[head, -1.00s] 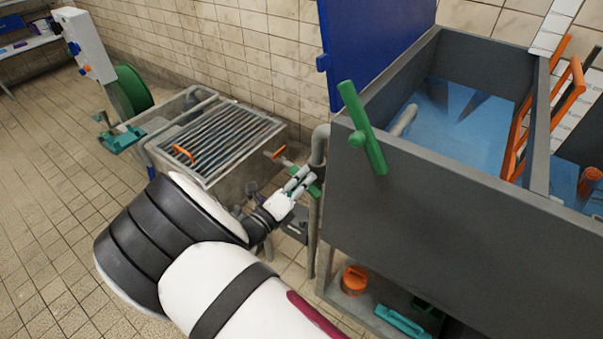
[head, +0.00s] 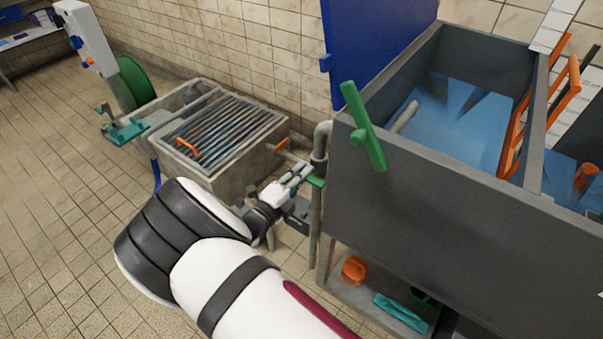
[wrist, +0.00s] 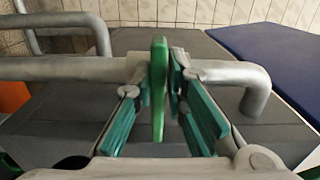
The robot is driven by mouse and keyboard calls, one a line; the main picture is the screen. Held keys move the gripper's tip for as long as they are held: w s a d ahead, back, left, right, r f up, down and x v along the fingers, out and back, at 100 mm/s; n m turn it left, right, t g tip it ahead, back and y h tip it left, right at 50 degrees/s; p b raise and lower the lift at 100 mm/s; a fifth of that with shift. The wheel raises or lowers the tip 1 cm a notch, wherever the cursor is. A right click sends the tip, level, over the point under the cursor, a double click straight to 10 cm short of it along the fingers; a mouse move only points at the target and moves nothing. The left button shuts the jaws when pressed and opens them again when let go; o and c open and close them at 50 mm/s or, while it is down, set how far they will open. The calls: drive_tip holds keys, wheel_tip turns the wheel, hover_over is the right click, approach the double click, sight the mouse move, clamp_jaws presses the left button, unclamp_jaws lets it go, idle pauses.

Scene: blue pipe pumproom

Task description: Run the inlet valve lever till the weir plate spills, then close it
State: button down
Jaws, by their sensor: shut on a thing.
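The green valve lever (wrist: 158,90) stands upright between my gripper's teal finger pads in the wrist view, on a grey pipe. My gripper (head: 303,176) is shut on it; in the head view the lever's green end (head: 316,181) shows beside the upright pipe, left of the grey tank. The tank (head: 430,205) holds blue water (head: 455,130). A grey upright plate (head: 538,125) divides it on the right, with water on both sides. I cannot tell whether water spills over that plate.
A larger green handle (head: 362,125) sits tilted on the tank's front. A grated concrete trough (head: 215,130) stands left. A blue panel (head: 370,45) rises behind. Orange rails (head: 570,90) lean over the plate. An orange can (head: 354,269) sits under the tank.

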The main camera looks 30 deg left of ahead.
drive_tip(key=shift+d+f, duration=0.45)
drive_tip(key=shift+d, duration=0.1)
drive_tip(key=c, duration=1.7)
unclamp_jaws()
drive_tip(key=shift+r, duration=0.15)
drive_tip(key=shift+a, duration=0.1)
drive_tip(key=s, duration=0.7)
drive_tip(key=shift+s+a, duration=0.25)
